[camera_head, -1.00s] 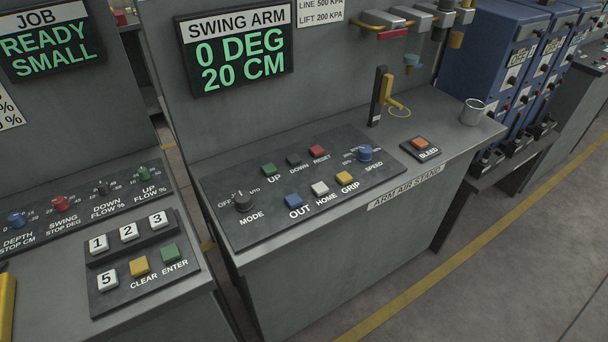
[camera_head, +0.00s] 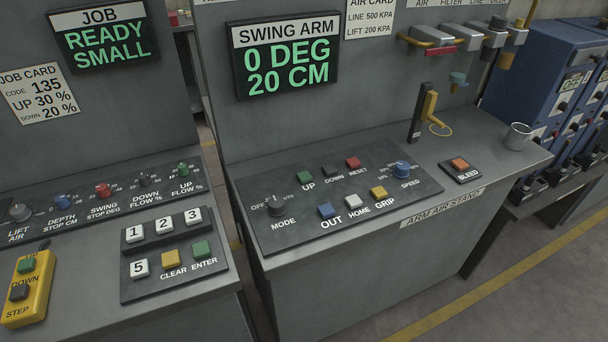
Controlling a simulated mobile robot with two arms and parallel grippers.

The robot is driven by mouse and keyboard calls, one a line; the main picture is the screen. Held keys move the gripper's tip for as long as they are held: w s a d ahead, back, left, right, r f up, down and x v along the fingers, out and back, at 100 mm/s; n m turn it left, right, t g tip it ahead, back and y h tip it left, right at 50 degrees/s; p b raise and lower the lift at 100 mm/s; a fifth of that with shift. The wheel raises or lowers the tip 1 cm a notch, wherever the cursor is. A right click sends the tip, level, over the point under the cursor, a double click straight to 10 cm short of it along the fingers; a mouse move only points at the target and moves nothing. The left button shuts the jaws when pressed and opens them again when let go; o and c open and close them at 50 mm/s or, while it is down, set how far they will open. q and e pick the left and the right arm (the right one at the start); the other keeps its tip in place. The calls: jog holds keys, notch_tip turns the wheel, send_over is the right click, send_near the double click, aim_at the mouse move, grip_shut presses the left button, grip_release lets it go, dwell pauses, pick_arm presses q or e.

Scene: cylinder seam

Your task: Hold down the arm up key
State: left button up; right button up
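The arm air stand's control panel (camera_head: 335,200) lies on the grey stand in the middle of the view. Its green UP key (camera_head: 305,177) is in the back row, left of the dark DOWN key (camera_head: 333,172) and the red RESET key (camera_head: 353,163). In front are the blue OUT key (camera_head: 326,211), white HOME key (camera_head: 357,201) and yellow GRIP key (camera_head: 378,192). The swing arm display (camera_head: 284,55) reads 0 DEG, 20 CM. Neither of my grippers is in view.
A black MODE knob (camera_head: 275,206) and blue SPEED knob (camera_head: 402,168) flank the keys. A yellow lever (camera_head: 427,110), BLEED button (camera_head: 460,164) and metal cup (camera_head: 517,136) stand to the right.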

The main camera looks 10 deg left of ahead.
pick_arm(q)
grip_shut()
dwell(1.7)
